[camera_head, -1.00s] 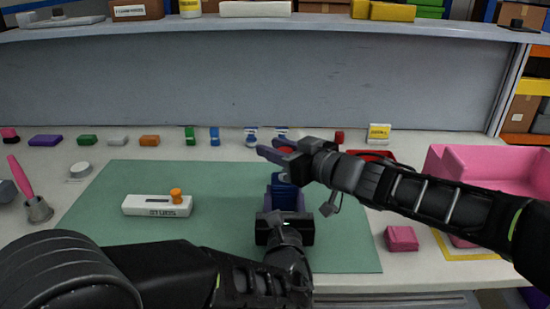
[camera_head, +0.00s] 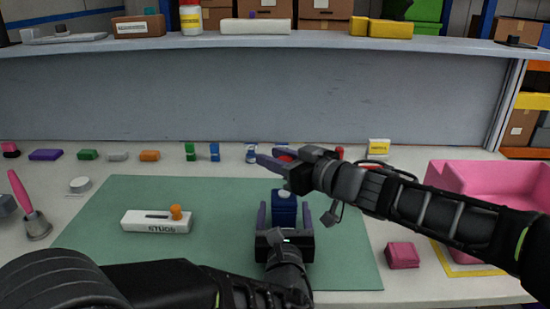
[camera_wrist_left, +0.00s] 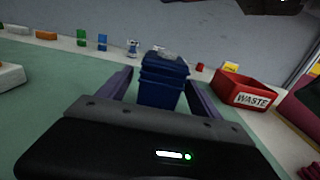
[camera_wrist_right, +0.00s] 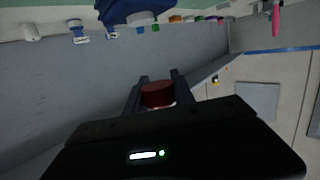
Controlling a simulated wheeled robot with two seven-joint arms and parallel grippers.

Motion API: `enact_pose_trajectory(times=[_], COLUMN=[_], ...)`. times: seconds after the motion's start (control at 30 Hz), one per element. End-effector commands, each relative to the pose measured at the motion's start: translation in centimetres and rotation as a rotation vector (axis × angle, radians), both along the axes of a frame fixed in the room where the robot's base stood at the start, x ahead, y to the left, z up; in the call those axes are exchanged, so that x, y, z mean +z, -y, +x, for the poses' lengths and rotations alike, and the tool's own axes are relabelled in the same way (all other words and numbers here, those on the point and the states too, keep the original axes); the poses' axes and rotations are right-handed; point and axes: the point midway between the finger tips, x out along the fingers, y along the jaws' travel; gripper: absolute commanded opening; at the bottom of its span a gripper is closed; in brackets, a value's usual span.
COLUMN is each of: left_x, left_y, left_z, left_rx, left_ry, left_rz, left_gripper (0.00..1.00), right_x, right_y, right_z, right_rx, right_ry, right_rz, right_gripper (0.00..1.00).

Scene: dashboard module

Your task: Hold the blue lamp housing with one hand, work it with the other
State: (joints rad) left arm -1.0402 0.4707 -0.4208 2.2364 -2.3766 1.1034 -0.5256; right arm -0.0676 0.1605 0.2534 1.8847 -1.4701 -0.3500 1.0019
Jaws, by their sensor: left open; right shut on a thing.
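The blue lamp housing (camera_head: 284,215) stands upright on the green mat (camera_head: 105,236), between the fingers of my left gripper (camera_head: 284,207). In the left wrist view the housing (camera_wrist_left: 162,88) shows a greyish top and gaps to the fingers, so this gripper is open around it. My right gripper (camera_head: 272,157) is above and behind the housing, shut on a red round piece (camera_head: 287,157). The right wrist view shows this piece (camera_wrist_right: 157,94) between the fingertips, apart from the housing. The housing's lower part is hidden by my left gripper in the head view.
A white block with an orange knob (camera_head: 156,221) lies on the mat's left. A red waste bin (camera_wrist_left: 243,92) stands behind right, partly hidden by my right arm in the head view. A pink bin (camera_head: 490,180) and pink block (camera_head: 402,255) are right. Small coloured parts line the back.

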Motion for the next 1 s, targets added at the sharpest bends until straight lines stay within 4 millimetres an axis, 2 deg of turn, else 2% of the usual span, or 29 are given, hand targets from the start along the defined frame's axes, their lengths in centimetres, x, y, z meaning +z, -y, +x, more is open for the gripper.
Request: enact_pose_trajectory(times=[0.27, 0.37, 0.73, 0.87, 1.0], left_x=[0.0, 0.0, 0.0, 0.0, 0.0], left_y=[0.1, 0.1, 0.3, 0.3, 0.2], left_z=[-1.2, -2.6, -9.9, -11.5, -12.0], left_rx=[-0.002, -0.002, -0.004, -0.003, 0.000], left_ry=[-0.001, 0.000, -0.001, 0.000, 0.000], left_rz=[-0.001, -0.001, -0.001, -0.001, 0.000], left_gripper=[0.74, 0.74, 0.74, 0.74, 0.74], right_x=[0.0, 0.0, 0.0, 0.0, 0.0], right_y=[0.0, 0.0, 0.0, 0.0, 0.0], right_z=[0.0, 0.0, 0.0, 0.0, 0.0], right_rx=[0.000, 0.000, 0.000, 0.000, 0.000], right_ry=[0.000, 0.000, 0.000, 0.000, 0.000], right_rz=[0.000, 0.000, 0.000, 0.000, 0.000], right_gripper=[0.00, 0.00, 0.00, 0.00, 0.00])
